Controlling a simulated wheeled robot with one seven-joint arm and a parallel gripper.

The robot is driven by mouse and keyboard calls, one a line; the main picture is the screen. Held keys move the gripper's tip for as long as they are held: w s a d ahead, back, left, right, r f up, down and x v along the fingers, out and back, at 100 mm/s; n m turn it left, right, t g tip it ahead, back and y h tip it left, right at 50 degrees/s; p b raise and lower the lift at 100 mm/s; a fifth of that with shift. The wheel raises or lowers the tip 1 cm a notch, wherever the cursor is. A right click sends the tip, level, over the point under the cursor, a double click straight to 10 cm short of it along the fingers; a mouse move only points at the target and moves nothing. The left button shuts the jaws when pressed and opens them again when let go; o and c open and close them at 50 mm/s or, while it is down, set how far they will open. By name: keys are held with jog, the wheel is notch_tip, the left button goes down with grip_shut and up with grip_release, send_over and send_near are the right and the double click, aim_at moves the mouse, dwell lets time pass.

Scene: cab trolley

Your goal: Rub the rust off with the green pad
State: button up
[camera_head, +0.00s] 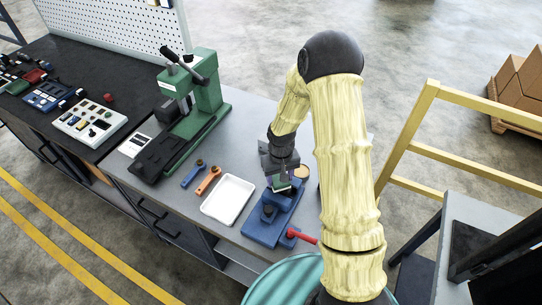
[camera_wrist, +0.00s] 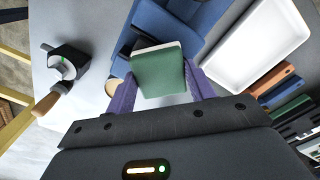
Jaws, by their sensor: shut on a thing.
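My gripper (camera_head: 280,178) is shut on the green pad (camera_head: 281,187). In the wrist view the pad (camera_wrist: 158,74), green with a pale layer along its far edge, sits between my two purple fingers (camera_wrist: 160,88). The vise (camera_wrist: 180,22) also shows behind the pad in the wrist view. I cannot make out any rust; the pad and gripper hide part of the vise. Whether the pad touches anything beneath it cannot be told.
A white tray (camera_head: 228,199) lies left of the vise, with an orange tool (camera_head: 208,181) and a blue tool (camera_head: 192,174) beyond it. A green press (camera_head: 205,95) stands further left. A wooden-handled tool (camera_wrist: 46,104) and black holder (camera_wrist: 70,66) show in the wrist view.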

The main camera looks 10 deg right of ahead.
jog(key=shift+w+a, duration=0.8)
jog(key=shift+a, duration=0.2)
jog(key=r, duration=0.1)
jog(key=r+p, duration=0.1)
jog(key=shift+w+a+r, duration=0.1)
jog(key=shift+w+r, duration=0.2)
jog(key=shift+s+r+p, duration=0.35)
jog(key=shift+r+p, duration=0.35)
jog(key=shift+r, duration=0.05)
notch_tip(320, 180, up, 4)
jog(key=p, duration=0.2)
jog(key=shift+w+f+p, duration=0.1)
jog(key=shift+f+p, duration=0.15)
jog(key=shift+p, duration=0.05)
jog(key=shift+w+r, duration=0.1)
jog(key=shift+r, duration=0.15)
jog(key=shift+d, duration=0.2)
jog(key=shift+a, duration=0.15)
